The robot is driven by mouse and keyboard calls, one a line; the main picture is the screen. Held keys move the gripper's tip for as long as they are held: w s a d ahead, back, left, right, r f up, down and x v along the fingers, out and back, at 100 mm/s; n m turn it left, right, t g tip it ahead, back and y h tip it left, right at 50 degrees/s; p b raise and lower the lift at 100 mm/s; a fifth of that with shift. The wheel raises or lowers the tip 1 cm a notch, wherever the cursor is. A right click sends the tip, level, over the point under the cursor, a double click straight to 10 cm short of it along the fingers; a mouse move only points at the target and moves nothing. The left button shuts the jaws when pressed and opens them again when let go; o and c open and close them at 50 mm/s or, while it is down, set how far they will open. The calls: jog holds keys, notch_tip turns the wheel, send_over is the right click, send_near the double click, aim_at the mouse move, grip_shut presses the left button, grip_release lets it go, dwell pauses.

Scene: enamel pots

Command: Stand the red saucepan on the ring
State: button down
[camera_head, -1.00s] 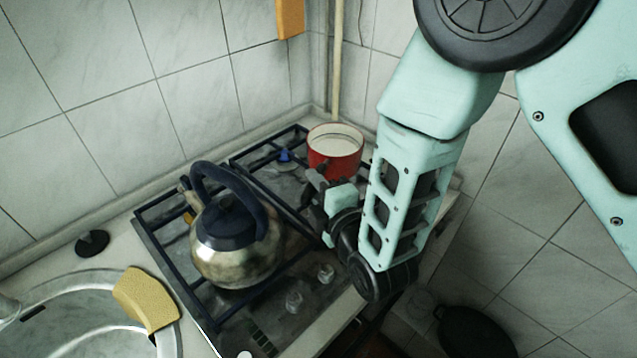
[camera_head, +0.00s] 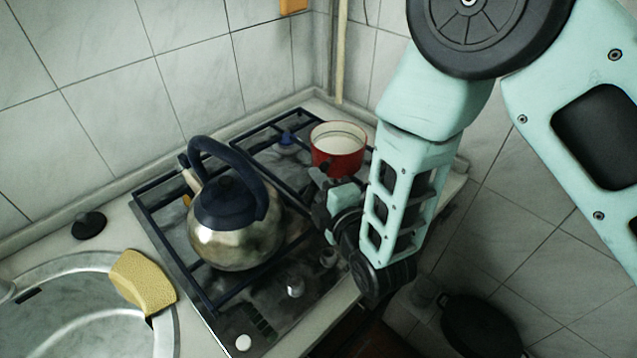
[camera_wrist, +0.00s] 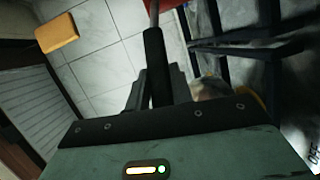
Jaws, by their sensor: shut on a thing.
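The red saucepan (camera_head: 338,154), with a cream inside, is upright at the back right of the stove in the head view. Its red side also shows at the top edge of the wrist view (camera_wrist: 172,5). My gripper (camera_head: 325,180) is on the near side of the saucepan. In the wrist view my gripper (camera_wrist: 158,92) is shut on the saucepan's dark handle (camera_wrist: 153,55). The stove (camera_head: 215,310) has dark blue grates. The ring under or near the saucepan is hidden, and I cannot tell whether the pan touches the grate.
A steel kettle (camera_head: 232,240) with a dark blue handle stands on the left grate. A sink (camera_head: 85,320) with a yellow sponge (camera_head: 143,282) lies left of the stove. Tiled walls (camera_head: 130,90) close off the back. A blue burner part (camera_head: 287,137) shows behind the kettle.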

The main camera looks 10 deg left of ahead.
jog(key=shift+f+b, duration=0.5)
jog(key=shift+b, duration=0.1)
jog(key=c, duration=1.1)
grip_release()
jog(key=shift+c, duration=0.2)
jog(key=shift+s+d+f, duration=0.1)
jog(key=shift+s+f, duration=0.05)
jog(key=p+v, duration=0.7)
jog(key=v, duration=1)
jog(key=shift+d, duration=0.1)
